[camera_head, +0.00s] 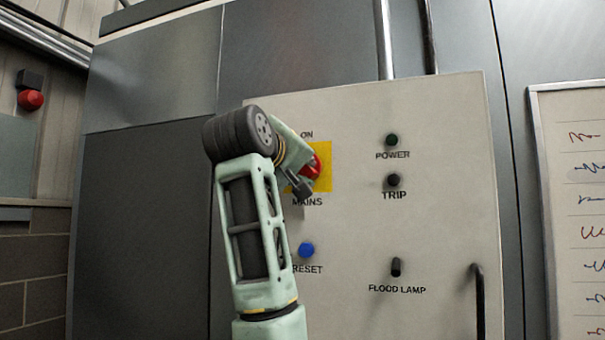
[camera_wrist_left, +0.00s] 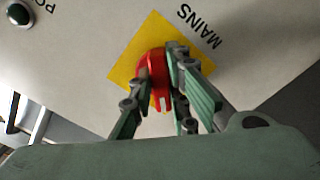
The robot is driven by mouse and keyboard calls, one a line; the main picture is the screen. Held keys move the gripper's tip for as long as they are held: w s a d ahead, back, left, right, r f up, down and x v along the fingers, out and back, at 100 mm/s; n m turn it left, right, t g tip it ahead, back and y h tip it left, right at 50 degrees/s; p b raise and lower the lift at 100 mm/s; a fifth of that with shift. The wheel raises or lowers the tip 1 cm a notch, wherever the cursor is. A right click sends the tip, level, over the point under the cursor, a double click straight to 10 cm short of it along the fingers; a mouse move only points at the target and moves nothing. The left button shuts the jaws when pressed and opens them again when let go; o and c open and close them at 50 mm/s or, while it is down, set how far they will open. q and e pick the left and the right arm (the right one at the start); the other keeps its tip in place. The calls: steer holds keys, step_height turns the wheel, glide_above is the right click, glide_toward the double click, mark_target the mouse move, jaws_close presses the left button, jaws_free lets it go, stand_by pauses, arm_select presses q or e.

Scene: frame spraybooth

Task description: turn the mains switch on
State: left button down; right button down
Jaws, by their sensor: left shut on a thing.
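The mains switch (camera_head: 318,165) is a red rotary handle on a yellow square plate (camera_head: 325,183), under the word ON and above the word MAINS, on a pale control panel. My left gripper (camera_head: 306,178) is at the switch, and its arm covers the plate's left part. In the left wrist view the red handle (camera_wrist_left: 155,75) sits between the fingers of my left gripper (camera_wrist_left: 160,88), which are shut on it. The handle's exact angle is partly hidden by the fingers. My right gripper is not in view.
On the panel (camera_head: 440,150) are a dark green POWER lamp (camera_head: 392,140), a dark TRIP lamp (camera_head: 393,180), a blue RESET button (camera_head: 306,250), a FLOOD LAMP toggle (camera_head: 396,267) and a black handle (camera_head: 479,300). A whiteboard (camera_head: 575,110) hangs at the right.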

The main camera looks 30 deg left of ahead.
arm_select(q)
steer(key=shift+a+f+m+b, duration=0.15)
steer(key=shift+m+b, duration=0.5)
steer(key=shift+m, duration=1.6)
steer(key=shift+a+f+m+b, duration=0.1)
steer(key=shift+m+b, duration=0.5)
steer(key=shift+m, duration=1.65)
steer(key=shift+r, duration=0.1)
steer(key=c, duration=1.7)
jaws_free()
steer(key=shift+s, duration=0.1)
steer(key=v, duration=1.1)
steer(key=shift+s+d, duration=0.2)
steer(key=shift+s, duration=0.2)
